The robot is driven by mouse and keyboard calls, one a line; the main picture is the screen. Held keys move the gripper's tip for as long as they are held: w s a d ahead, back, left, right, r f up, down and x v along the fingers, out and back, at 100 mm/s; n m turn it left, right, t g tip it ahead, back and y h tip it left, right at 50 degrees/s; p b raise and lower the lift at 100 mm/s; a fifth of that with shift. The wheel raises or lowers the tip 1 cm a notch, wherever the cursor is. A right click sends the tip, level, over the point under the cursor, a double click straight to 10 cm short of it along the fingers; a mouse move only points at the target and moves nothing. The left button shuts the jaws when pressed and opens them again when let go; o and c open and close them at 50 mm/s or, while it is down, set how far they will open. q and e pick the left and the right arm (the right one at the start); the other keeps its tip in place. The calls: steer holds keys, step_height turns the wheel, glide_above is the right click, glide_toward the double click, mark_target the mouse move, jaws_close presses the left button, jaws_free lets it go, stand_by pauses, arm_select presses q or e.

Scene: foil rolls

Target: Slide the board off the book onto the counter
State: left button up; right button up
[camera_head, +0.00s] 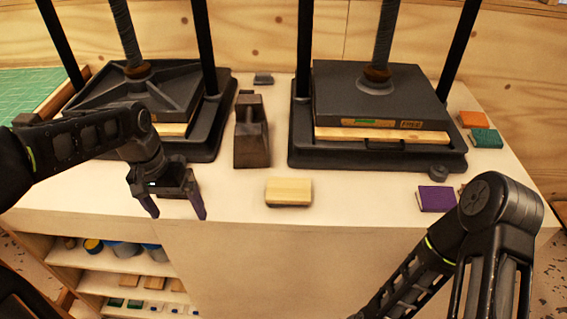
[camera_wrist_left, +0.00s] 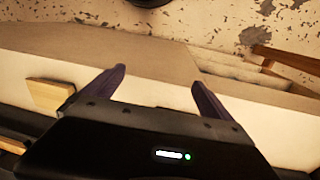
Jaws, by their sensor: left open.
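A pale wooden board (camera_head: 382,134) lies in the right press, under its dark platen. Another wooden edge (camera_head: 172,129) shows under the left press's platen. A small pale wooden block (camera_head: 289,191) lies on the counter (camera_head: 240,240) near its front edge; it also shows in the left wrist view (camera_wrist_left: 48,95). I cannot tell which piece is the task's board, and no book is clearly visible. My left gripper (camera_head: 174,208) is open and empty in front of the left press, left of the block; its fingers show in the wrist view (camera_wrist_left: 157,85). My right gripper is out of view.
A dark wooden holder (camera_head: 252,135) stands between the two presses. Small orange (camera_head: 471,119), teal (camera_head: 486,139) and purple (camera_head: 436,198) blocks lie at the right. Shelves (camera_head: 110,260) open below the counter at the left. The counter's front middle is mostly clear.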

arm_select(q)
steer(key=s+d+f+h+p, duration=0.1)
steer(key=s+d+f+p, duration=0.15)
steer(key=d+f, duration=0.4)
steer(key=s+d+f+h+p, duration=0.1)
steer(key=s+d+f+p, duration=0.15)
steer(key=d+f, duration=0.45)
steer(key=s+d+f+n+p, duration=0.1)
steer(key=s+d+f+p, duration=0.1)
steer(key=s+f, duration=0.3)
steer(key=s+d+f+n+p, duration=0.1)
steer(key=s+d+f+p, duration=0.1)
steer(key=s, duration=0.7)
steer(key=x, duration=0.3)
steer(key=shift+d+p, duration=0.3)
steer(key=shift+p, duration=0.05)
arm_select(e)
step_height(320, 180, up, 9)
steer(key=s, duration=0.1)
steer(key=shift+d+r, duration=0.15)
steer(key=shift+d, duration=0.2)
arm_select(q)
steer(key=shift+r, duration=0.1)
steer(key=shift+c, duration=0.5)
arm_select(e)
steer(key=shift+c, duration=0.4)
